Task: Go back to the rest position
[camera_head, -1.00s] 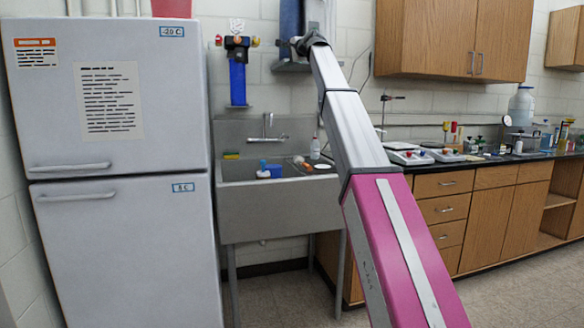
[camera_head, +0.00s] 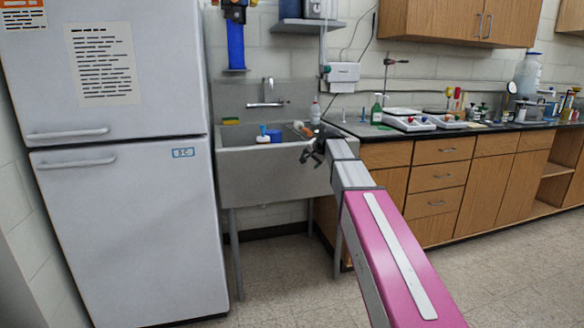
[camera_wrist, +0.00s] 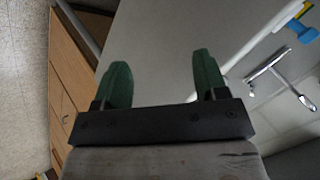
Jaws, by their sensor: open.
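My gripper (camera_head: 313,150) is at the end of my pink and grey arm, in front of the right part of the sink (camera_head: 263,180) in the head view. In the wrist view, my gripper (camera_wrist: 163,82) shows two green fingers standing wide apart with nothing between them. The grey sink front (camera_wrist: 160,40) lies beyond the fingers. The exact gap between gripper and sink is hard to tell.
A white fridge (camera_head: 120,220) stands at the left. A wooden counter (camera_head: 440,180) with balances (camera_head: 408,120) and bottles runs to the right. A faucet (camera_head: 265,95) rises behind the sink. The floor (camera_head: 500,280) in front of the counter is clear.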

